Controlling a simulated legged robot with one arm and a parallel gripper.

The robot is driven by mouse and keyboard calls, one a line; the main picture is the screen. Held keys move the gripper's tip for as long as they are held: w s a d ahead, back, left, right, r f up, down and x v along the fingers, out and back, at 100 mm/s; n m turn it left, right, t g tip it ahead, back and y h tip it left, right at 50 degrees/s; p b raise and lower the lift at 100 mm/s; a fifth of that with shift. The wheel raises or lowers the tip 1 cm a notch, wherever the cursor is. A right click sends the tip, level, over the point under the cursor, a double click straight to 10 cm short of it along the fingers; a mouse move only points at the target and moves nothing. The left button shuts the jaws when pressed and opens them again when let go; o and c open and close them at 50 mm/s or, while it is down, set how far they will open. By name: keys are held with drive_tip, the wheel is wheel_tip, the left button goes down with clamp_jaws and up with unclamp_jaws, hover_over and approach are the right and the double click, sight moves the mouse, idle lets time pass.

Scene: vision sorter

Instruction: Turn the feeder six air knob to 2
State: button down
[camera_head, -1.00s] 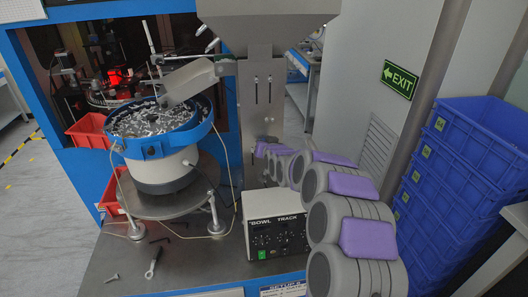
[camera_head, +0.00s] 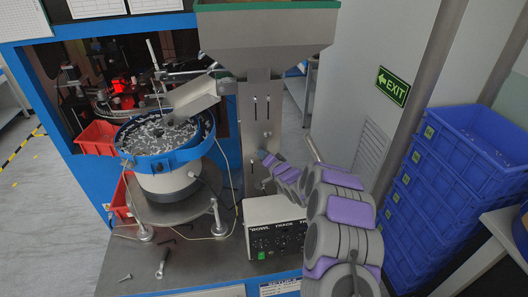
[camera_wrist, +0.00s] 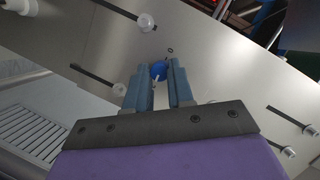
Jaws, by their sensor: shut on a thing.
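A small blue knob (camera_wrist: 158,70) sits on a brushed metal plate (camera_wrist: 215,75) in the wrist view. A dark mark that looks like a 0 is on the plate just beyond it. My gripper (camera_wrist: 158,82) has its two blue-grey fingers on either side of the knob, shut on it. The fingers cover part of the knob, and I cannot read its pointer setting or a 2. In the head view my gripper (camera_head: 266,157) reaches the front of the metal column (camera_head: 258,120) under the hopper; the knob is too small to make out there.
Slots with pale round fasteners (camera_wrist: 147,22) lie around the knob on the plate. A control box (camera_head: 275,230) stands below my arm. A blue-rimmed bowl feeder (camera_head: 165,150) is to the left. Blue crates (camera_head: 440,190) are stacked on the right.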

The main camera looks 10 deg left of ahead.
drive_tip(key=shift+d+f, duration=0.1)
idle(0.3)
drive_tip(key=c, duration=1)
unclamp_jaws()
drive_tip(key=shift+w, duration=0.15)
drive_tip(key=v, duration=1.7)
drive_tip(key=shift+s+d+f+p, duration=0.1)
drive_tip(key=shift+s+p, duration=0.15)
drive_tip(key=shift+p, duration=0.1)
